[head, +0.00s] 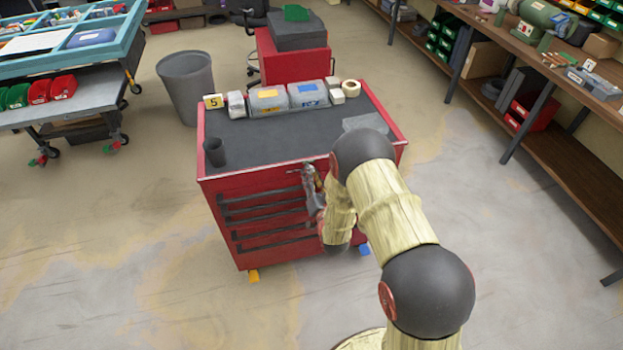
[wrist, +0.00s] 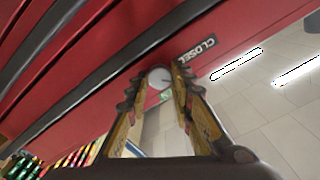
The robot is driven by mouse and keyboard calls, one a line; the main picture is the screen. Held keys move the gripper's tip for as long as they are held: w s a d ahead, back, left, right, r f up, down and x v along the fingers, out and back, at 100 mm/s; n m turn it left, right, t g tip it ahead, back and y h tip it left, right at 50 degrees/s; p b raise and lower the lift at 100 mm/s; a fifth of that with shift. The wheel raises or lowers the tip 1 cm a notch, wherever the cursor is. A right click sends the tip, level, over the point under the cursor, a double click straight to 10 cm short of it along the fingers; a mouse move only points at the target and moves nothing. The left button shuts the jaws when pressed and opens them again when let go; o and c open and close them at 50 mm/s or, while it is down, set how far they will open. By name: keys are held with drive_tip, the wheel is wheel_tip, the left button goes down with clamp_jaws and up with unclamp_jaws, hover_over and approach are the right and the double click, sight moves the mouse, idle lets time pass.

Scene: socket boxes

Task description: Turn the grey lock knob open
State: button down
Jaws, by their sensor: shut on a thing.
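The round grey lock knob (wrist: 160,77) is on the red front of the tool cabinet (head: 255,190). In the wrist view my gripper (wrist: 159,88) has one fingertip on each side of the knob and is shut on it. In the head view my gripper (head: 311,180) is at the upper right of the cabinet front, and the knob is hidden there.
Dark drawer handles (head: 265,208) run across the cabinet front below the top edge. On the cabinet top are a dark cup (head: 215,152), grey boxes (head: 268,101) and a tape roll (head: 351,88). A grey bin (head: 187,85) stands behind left. The floor around is open.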

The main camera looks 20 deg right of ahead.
drive_tip(key=m+b, duration=0.2)
drive_tip(key=m, duration=0.2)
drive_tip(key=shift+f+m, duration=0.1)
drive_tip(key=shift+m, duration=0.2)
drive_tip(key=shift+m+b, duration=1.2)
drive_tip(key=shift+m, duration=0.7)
drive_tip(key=c, duration=1.5)
unclamp_jaws()
drive_tip(key=shift+c, duration=0.2)
drive_tip(key=s, duration=0.8)
